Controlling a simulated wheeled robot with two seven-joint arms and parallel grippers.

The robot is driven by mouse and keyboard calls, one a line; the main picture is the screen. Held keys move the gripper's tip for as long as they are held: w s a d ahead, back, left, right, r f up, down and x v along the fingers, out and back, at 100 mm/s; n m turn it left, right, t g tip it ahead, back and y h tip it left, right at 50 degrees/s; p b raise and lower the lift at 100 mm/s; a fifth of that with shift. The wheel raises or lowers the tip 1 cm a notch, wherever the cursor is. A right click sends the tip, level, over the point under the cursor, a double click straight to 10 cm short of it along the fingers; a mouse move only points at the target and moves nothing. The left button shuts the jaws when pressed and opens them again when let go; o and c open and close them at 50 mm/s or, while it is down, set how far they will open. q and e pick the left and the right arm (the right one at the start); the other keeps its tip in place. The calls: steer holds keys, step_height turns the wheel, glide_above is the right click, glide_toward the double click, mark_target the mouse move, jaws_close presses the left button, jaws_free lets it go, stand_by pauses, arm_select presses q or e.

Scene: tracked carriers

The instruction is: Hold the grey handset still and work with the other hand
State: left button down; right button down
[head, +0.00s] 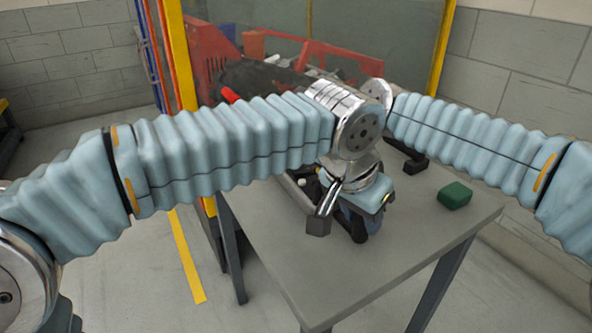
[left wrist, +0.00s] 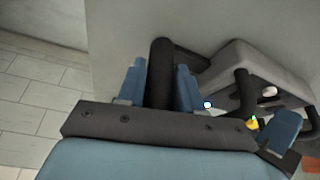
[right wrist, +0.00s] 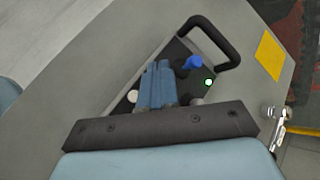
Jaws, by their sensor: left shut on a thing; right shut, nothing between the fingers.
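The grey handset (left wrist: 235,60) has black bar handles and lies on the table. In the left wrist view, my left gripper (left wrist: 160,88) is shut around one black handle (left wrist: 160,65), a blue finger on each side. In the right wrist view, my right gripper (right wrist: 158,85) is shut with its fingers together, over the handset's panel. Near it are a blue control (right wrist: 192,62), a small green light (right wrist: 208,83) and a white knob (right wrist: 132,97). The far black handle (right wrist: 222,42) is free. In the head view, my arms hide most of the handset.
The grey table (head: 345,290) is bare at its front. A green block (head: 454,195) stands to the right, and a black object (head: 414,161) lies behind it. A red machine (head: 290,55) stands behind yellow posts at the back.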

arm_select(q)
steer(key=shift+w+r, duration=0.1)
steer(key=shift+r, duration=0.05)
arm_select(e)
steer(key=shift+s+a+f, duration=0.1)
steer(key=shift+s+f, duration=0.1)
steer(key=shift+f, duration=0.85)
stand_by(0.6)
arm_select(q)
steer(key=shift+w+a, duration=0.1)
arm_select(e)
steer(key=shift+r, duration=0.55)
arm_select(q)
steer(key=shift+a, duration=0.1)
arm_select(e)
steer(key=shift+r, duration=0.2)
steer(key=r, duration=0.3)
steer(key=shift+w+d+r, duration=0.1)
steer(key=shift+d+r, duration=0.25)
steer(key=shift+r, duration=0.7)
arm_select(q)
steer(key=shift+s+d, duration=0.2)
